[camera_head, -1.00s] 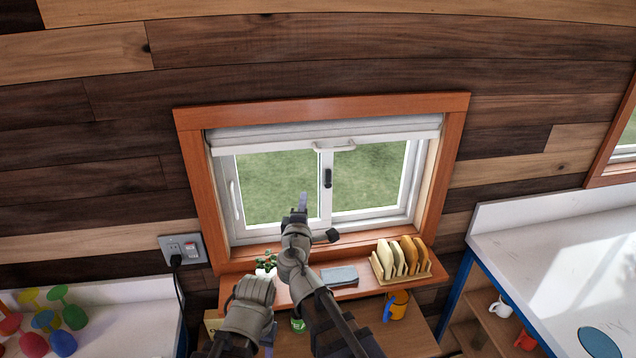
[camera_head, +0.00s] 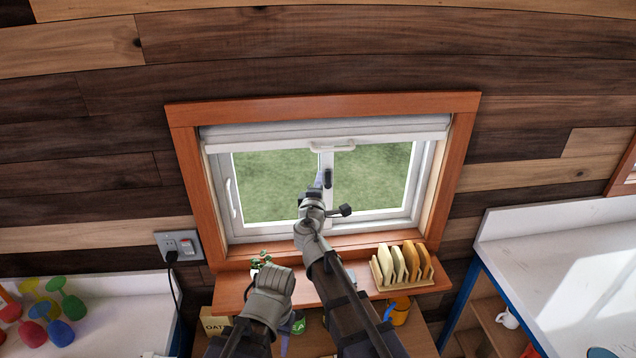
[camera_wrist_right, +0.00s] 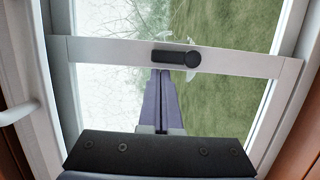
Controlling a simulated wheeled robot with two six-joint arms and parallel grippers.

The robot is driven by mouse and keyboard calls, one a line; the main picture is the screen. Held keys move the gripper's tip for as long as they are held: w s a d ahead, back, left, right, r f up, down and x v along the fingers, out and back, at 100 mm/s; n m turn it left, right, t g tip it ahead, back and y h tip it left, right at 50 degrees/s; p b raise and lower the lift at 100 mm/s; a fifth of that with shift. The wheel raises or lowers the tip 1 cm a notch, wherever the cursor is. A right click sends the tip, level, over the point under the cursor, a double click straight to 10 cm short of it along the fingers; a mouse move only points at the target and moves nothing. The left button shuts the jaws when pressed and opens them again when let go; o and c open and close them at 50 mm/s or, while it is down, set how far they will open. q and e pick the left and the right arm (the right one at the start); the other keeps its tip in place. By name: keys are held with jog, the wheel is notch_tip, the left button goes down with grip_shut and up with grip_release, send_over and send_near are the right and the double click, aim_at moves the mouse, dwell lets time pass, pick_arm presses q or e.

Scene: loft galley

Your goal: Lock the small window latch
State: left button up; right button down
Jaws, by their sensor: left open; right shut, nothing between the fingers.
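The small black window latch (camera_head: 328,179) sits on the white middle bar of the window (camera_head: 326,200) and lies along that bar. In the right wrist view the latch (camera_wrist_right: 176,57) has a narrow arm and a round end. My right gripper (camera_head: 319,178) is shut and empty, its fingertips just beside the latch in the head view. In the right wrist view its fingertips (camera_wrist_right: 160,73) end just below the latch arm; I cannot tell whether they touch it. My left gripper (camera_head: 285,345) is low at the bottom of the head view, pointing down and partly hidden by its wrist.
A wooden sill shelf (camera_head: 230,290) below the window holds a toast rack (camera_head: 402,266) and a small plant (camera_head: 261,261). White window handles (camera_head: 229,197) stand at the left and top. A wall outlet (camera_head: 180,243) with a plugged cord is at left. Counters flank both sides.

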jog(key=shift+d+r+m, duration=0.1)
jog(key=shift+m, duration=0.2)
dwell(0.4)
jog(key=shift+p, duration=0.3)
